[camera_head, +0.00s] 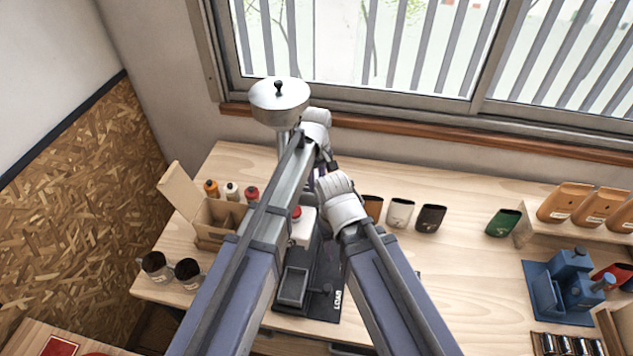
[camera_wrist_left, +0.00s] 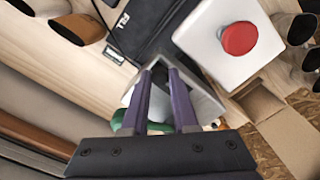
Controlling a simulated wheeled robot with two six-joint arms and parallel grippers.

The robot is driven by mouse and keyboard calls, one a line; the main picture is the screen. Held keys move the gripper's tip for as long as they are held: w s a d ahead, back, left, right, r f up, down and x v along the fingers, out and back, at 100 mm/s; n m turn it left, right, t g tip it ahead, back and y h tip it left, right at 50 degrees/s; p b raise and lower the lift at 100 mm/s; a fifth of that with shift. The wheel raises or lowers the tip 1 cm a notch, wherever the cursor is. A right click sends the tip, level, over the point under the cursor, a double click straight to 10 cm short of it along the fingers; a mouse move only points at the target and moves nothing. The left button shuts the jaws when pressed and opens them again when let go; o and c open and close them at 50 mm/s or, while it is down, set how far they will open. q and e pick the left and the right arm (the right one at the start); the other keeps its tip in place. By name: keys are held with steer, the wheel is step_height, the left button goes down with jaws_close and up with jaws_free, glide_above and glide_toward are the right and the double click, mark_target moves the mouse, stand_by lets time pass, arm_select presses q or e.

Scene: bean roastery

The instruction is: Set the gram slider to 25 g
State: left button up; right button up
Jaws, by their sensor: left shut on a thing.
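The dosing machine stands mid-bench behind my arms, with a silver hopper (camera_head: 272,100) on top, a white block with a red button (camera_head: 296,213) and a dark base (camera_head: 322,300) with a tray. In the left wrist view my left gripper (camera_wrist_left: 160,72) has its purple fingers close together beside the white block (camera_wrist_left: 210,45) and its red button (camera_wrist_left: 240,38). It is shut on a small part at the machine, taken as the gram slider, which the fingertips hide. No scale or gram mark is readable. My right gripper is hidden behind its wrist in the head view.
An open cardboard box (camera_head: 212,232) and small bottles stand left of the machine, with two dark cups (camera_head: 155,265) in front. Several pouches, one green (camera_head: 503,222), stand to the right. A blue device (camera_head: 570,282) is at far right. Bench between is clear.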

arm_select(q)
jaws_close()
stand_by(0.8)
